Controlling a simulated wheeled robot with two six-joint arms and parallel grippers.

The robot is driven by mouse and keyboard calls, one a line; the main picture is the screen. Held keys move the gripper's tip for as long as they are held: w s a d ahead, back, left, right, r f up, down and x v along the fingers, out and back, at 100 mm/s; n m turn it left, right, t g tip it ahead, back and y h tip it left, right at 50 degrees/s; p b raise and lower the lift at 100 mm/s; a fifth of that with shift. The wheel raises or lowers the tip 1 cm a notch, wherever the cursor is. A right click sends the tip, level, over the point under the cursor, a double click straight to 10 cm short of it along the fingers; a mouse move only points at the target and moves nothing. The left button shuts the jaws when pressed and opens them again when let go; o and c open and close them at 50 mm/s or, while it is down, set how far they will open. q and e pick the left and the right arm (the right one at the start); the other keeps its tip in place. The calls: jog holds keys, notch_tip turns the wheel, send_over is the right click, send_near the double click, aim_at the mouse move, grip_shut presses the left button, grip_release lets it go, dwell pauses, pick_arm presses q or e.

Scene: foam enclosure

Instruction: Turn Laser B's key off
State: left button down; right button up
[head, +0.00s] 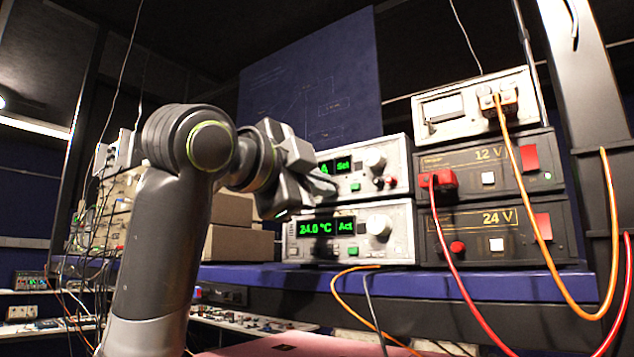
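My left arm rises from the bottom left. Its gripper (312,182) is in front of the left part of the upper grey instrument (398,160), which shows a green "A" and "Set" display and a knob (375,160). The lower grey instrument (403,230) reads "24.0 °C" and "Act" and has a larger knob (379,225). No label reading Laser B and no key can be made out; the gripper covers part of the upper front. Whether the fingers touch the panel or are apart is unclear. My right gripper is not in view.
A 12 V unit (515,186) and a 24 V unit (462,222) stand at the right, under a meter box (450,128). Orange and red cables hang before them. Cardboard boxes (228,243) sit behind my arm. The blue shelf edge (400,287) runs below the instruments.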

pick_arm(q)
jog(key=shift+f+n, duration=0.1)
jog(key=shift+n, duration=0.2)
jog(key=shift+n+b, duration=2.65)
jog(key=shift+n, duration=4.05)
jog(key=c, duration=1.6)
grip_release()
